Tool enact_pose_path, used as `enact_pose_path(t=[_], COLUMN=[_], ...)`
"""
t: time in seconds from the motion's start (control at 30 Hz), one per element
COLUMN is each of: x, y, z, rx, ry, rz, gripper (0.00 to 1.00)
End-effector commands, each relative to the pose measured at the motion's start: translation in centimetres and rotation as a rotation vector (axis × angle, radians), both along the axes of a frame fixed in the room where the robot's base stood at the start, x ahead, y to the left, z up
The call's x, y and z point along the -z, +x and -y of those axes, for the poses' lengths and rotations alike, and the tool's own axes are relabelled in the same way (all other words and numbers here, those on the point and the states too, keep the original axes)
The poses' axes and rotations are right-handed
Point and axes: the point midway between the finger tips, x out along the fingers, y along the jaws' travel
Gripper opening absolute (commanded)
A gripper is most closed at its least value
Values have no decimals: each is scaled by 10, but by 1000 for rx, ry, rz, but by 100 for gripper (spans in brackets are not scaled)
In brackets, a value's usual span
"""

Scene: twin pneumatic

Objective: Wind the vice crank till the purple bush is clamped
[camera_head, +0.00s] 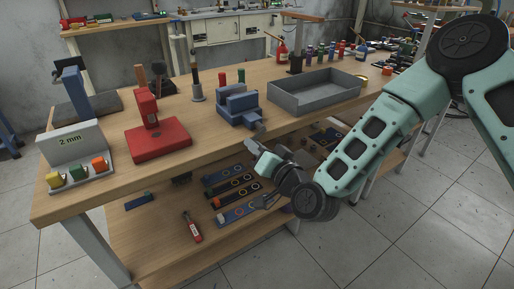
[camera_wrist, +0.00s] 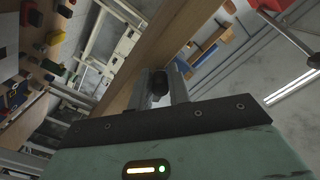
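The blue vice (camera_head: 238,108) stands on the bench top, with a green and a red upright piece behind its jaws. A small blue-grey part, perhaps its crank (camera_head: 259,125), sticks out at its front right; its shape is too small to make out. I cannot pick out the purple bush. My gripper (camera_head: 251,146) is at the bench's front edge, just below and in front of the vice, apart from it as far as I can see. In the wrist view my gripper (camera_wrist: 162,90) shows two parted fingers, with a dark round thing between or beyond them that I cannot identify.
On the bench (camera_head: 110,185) are a red block stand (camera_head: 158,140), a "2 mm" holder (camera_head: 80,148) with coloured pieces, and a grey tray (camera_head: 315,92) right of the vice. The lower shelf (camera_head: 160,235) holds several tools. Floor (camera_head: 400,235) in front is clear.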

Motion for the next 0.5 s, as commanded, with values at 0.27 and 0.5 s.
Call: enact_pose_path(t=[0.27, 0.5], x=[0, 1], y=[0, -11], z=[0, 7], rx=[1, 0], ry=[0, -3], rz=[1, -1], gripper=[37, 37])
